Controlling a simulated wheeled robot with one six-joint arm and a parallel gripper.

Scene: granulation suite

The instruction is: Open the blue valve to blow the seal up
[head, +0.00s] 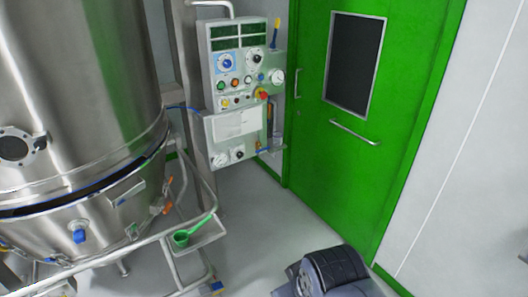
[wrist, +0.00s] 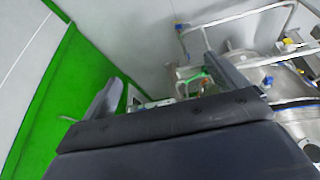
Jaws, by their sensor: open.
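Small blue fittings show in several places in the head view, and I cannot tell for sure which is the blue valve. One is on the control panel (head: 226,112), beside a round gauge (head: 277,76). Another blue piece (head: 262,151) is low at the panel's right side. A blue knob (head: 80,236) sits on the steel vessel's lower part. My gripper (wrist: 160,68) is open and empty in the wrist view, its two dark fingers spread wide. It touches nothing that I can see. The panel area is small and partly hidden behind the gripper there.
The large steel vessel (head: 85,90) fills the left, with a tubular rail frame (head: 130,247) at its base. A green scoop (head: 190,233) rests on a small tray on the frame. A green door (head: 345,130) stands to the right. Floor before the panel is clear.

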